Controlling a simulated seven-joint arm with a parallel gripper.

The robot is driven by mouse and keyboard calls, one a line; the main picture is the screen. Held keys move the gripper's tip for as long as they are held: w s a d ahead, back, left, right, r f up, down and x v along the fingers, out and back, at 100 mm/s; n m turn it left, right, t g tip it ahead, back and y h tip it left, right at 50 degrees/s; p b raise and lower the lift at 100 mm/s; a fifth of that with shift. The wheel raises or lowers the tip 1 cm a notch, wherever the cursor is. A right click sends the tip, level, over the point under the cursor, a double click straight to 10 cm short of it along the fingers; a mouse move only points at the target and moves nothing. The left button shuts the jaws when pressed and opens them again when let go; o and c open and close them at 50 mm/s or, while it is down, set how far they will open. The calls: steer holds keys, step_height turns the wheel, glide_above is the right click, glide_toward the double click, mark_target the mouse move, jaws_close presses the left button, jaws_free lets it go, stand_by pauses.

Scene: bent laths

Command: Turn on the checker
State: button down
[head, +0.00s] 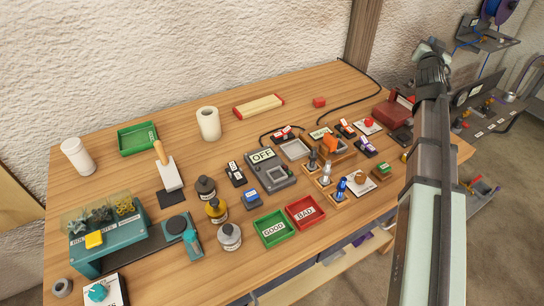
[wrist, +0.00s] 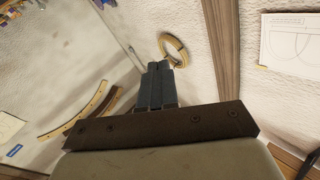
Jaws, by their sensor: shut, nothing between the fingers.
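The checker (head: 270,170) is a grey box in the middle of the wooden table, and its display reads OFF. A black cable runs from its back, and a small blue-topped block (head: 251,199) stands in front of it. My gripper (wrist: 162,66) is shut and empty in the wrist view, with its dark fingers together. It points at the pale wall, away from the table top. In the head view my arm rises at the right, well apart from the checker; I cannot make out the fingers there.
A green GOOD tray (head: 271,229) and a red BAD tray (head: 305,212) lie in front of the checker. Several bottles stand to its left, near a teal machine (head: 105,240). Small fixtures crowd its right. A ring (wrist: 173,48) and bent laths (wrist: 92,108) show against the wall.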

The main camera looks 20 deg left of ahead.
mark_target(232, 165)
steer(key=s+a+f+n+g+y, duration=0.2)
steer(key=s+a, duration=0.3)
steer(key=a, duration=0.5)
steer(key=s+a+f+n+g+y, duration=0.1)
steer(key=s+a+f+n+g, duration=0.3)
steer(key=a, duration=0.6)
steer(key=s+a+f+m+g+y, duration=0.1)
steer(key=s+a+y, duration=0.1)
steer(key=s+a, duration=0.6)
steer(key=s+a+f+n+g, duration=0.3)
steer(key=s+a, duration=0.6)
steer(key=s, duration=0.4)
steer(key=s+a+f+n+g+y, duration=0.1)
steer(key=s+a+f+n+g, duration=0.2)
steer(key=s+a, duration=0.6)
steer(key=s+n+g, duration=0.2)
steer(key=s, duration=0.1)
steer(key=shift+s+f, duration=0.25)
steer(key=shift+s, duration=0.15)
steer(key=shift+a, duration=0.1)
steer(key=shift+x, duration=7.05)
steer(key=shift+s+a, duration=0.15)
steer(key=shift+a, duration=0.05)
